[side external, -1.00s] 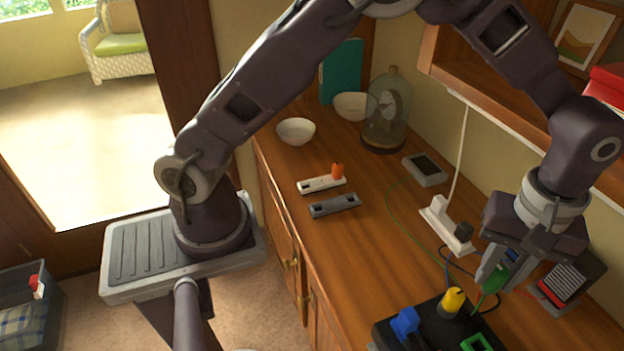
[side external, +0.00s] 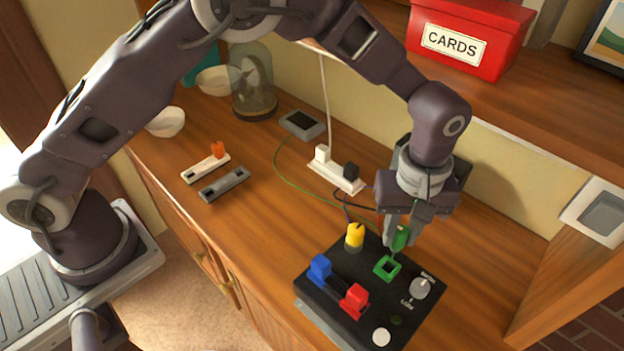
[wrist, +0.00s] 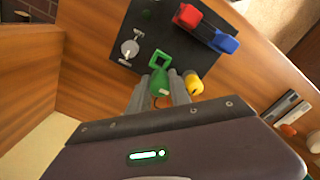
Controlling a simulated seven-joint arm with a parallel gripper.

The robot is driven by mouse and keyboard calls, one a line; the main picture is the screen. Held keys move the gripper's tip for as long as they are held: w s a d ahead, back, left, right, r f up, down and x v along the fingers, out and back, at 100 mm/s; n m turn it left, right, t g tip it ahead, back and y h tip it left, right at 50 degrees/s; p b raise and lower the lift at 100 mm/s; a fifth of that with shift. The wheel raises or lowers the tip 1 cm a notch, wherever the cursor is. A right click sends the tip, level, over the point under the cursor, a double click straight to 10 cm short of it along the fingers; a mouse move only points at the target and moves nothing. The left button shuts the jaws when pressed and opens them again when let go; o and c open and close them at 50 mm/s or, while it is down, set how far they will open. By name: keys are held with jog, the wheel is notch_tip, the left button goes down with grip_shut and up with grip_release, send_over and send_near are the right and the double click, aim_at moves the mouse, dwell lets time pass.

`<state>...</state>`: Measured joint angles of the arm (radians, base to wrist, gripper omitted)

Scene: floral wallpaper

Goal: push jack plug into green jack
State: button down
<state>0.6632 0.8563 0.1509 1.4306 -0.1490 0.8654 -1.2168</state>
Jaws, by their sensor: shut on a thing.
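My gripper (side external: 401,240) is shut on the green jack plug (side external: 400,236), which points down just behind the green jack. The green jack (side external: 378,269) is a square green frame on top of a black box (side external: 325,295). In the wrist view, the plug (wrist: 159,83) sits between my two fingers (wrist: 158,95), and its tip end is close to the near edge of the green jack (wrist: 160,52). I cannot tell whether the tip touches the jack; it does not look seated in it.
A green cable (side external: 283,160) trails over the counter. A white power strip (side external: 335,177) lies behind.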

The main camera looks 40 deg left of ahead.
aim_at(394, 249)
jog(key=shift+f, duration=2.6)
jog(key=shift+f, duration=1.3)
jog(key=c, duration=1.1)
grip_release()
notch_tip(394, 249, up, 7)
jog(key=shift+r, duration=0.1)
